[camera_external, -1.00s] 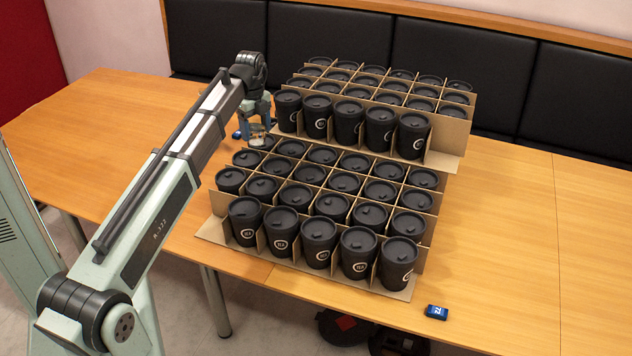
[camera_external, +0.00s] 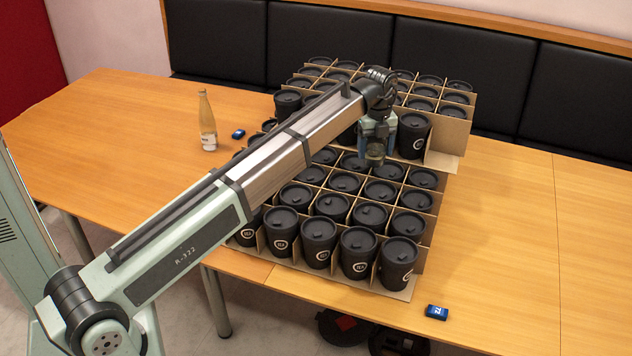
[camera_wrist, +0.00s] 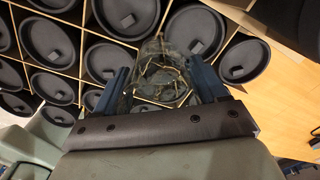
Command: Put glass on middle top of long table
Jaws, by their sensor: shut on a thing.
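My gripper (camera_external: 378,140) is above the cardboard trays of black cups, near the right part of the upper tray. It is shut on a clear glass (camera_external: 376,155), held below the fingers. In the wrist view the glass (camera_wrist: 165,78) sits between the two blue fingers (camera_wrist: 162,85), and black lids show through and around it. The long table (camera_external: 510,230) is wooden, and its bare top is widest to the right of the trays.
Another blue box (camera_external: 437,312) lies at the front edge. The table's right side is clear.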

